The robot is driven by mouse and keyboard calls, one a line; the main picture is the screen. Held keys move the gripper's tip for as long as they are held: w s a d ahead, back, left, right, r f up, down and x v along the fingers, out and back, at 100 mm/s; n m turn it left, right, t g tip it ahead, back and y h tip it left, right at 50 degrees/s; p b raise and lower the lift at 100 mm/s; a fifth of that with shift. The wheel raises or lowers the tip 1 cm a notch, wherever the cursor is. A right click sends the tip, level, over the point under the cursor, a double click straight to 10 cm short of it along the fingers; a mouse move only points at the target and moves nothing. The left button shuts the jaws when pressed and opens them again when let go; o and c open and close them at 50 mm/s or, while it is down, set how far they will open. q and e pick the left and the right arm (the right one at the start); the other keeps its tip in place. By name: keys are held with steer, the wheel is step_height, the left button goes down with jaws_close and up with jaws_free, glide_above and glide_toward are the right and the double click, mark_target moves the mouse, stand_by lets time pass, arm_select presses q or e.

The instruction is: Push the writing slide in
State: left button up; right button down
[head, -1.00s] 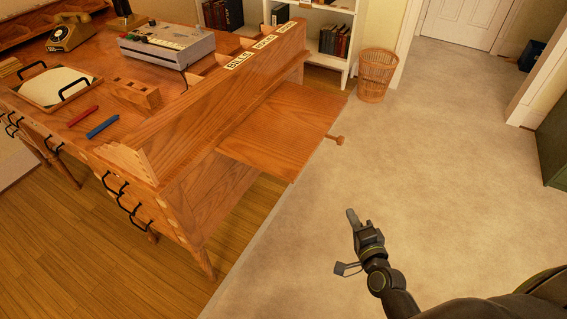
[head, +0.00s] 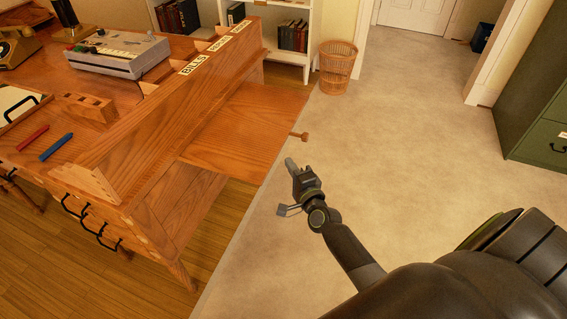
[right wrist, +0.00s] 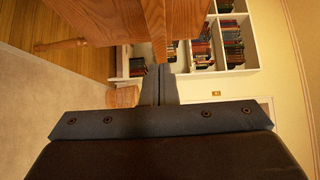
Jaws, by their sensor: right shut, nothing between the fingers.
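The writing slide (head: 245,128) is a flat wooden board sticking out from the right side of the wooden desk (head: 165,115). A small wooden knob (head: 299,136) sits on its outer edge. My right gripper (head: 290,164) is shut and empty, a little in front of the slide's outer edge and below the knob in the head view. In the right wrist view the shut fingers (right wrist: 158,84) point toward wooden boards (right wrist: 158,20). I cannot tell from there whether they touch. My left gripper is not in view.
A wicker basket (head: 337,67) stands on the carpet beyond the slide, near a white bookcase (head: 296,60). A green cabinet (head: 535,95) stands at the right. The carpet (head: 410,130) between is clear. A typewriter-like machine (head: 117,52) and red and blue sticks lie on the desk.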

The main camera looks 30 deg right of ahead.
steer(key=shift+w+a, duration=0.8)
steer(key=shift+w, duration=0.05)
steer(key=shift+a, duration=0.1)
